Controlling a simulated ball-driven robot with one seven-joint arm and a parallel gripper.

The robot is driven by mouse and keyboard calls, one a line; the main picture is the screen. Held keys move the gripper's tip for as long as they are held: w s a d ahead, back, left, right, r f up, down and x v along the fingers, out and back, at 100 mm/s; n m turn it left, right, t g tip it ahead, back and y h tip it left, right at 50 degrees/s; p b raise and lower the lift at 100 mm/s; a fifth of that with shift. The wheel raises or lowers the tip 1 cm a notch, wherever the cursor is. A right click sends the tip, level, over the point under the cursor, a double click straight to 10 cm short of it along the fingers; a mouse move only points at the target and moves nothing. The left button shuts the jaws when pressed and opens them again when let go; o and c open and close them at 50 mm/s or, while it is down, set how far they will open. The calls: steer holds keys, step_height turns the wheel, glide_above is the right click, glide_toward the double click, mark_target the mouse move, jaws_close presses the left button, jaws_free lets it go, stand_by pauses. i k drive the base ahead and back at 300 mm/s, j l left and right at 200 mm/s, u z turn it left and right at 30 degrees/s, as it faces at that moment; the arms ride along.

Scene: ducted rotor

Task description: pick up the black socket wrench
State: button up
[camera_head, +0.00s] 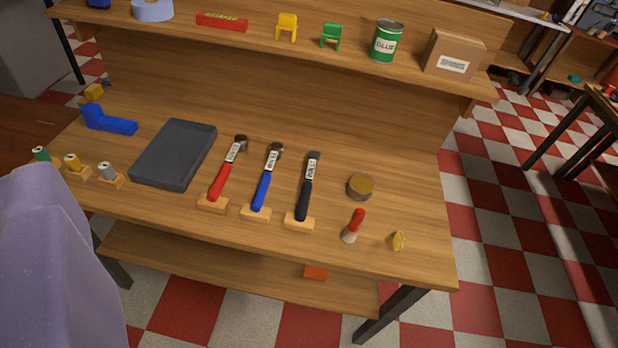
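The black socket wrench (307,188) lies on the wooden workbench (397,205), third from the left in a row of similar tools. Its black handle points toward the bench's front edge and rests at a small wooden block (300,223). Its silver-grey head with a white label points to the back. A blue-handled tool (266,180) and a red-handled one (228,170) lie to its left, apart from it. My gripper's fingers do not show in this view.
A grey tray (174,155) lies left of the tools. A round tin (360,187), a red-handled item (353,226) and a small yellow piece (396,240) are to the right. A shelf behind holds a glue can (386,41) and a cardboard box (453,53).

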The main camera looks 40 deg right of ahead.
mark_target(314, 156)
steer(key=u, duration=2.15)
steer(key=i+j+z, duration=0.1)
steer(key=i, duration=0.2)
steer(key=i+j, duration=0.2)
steer(key=i+z, duration=0.1)
steer(key=z, duration=3.25)
steer(key=i+j+z, duration=0.2)
steer(key=i, duration=0.25)
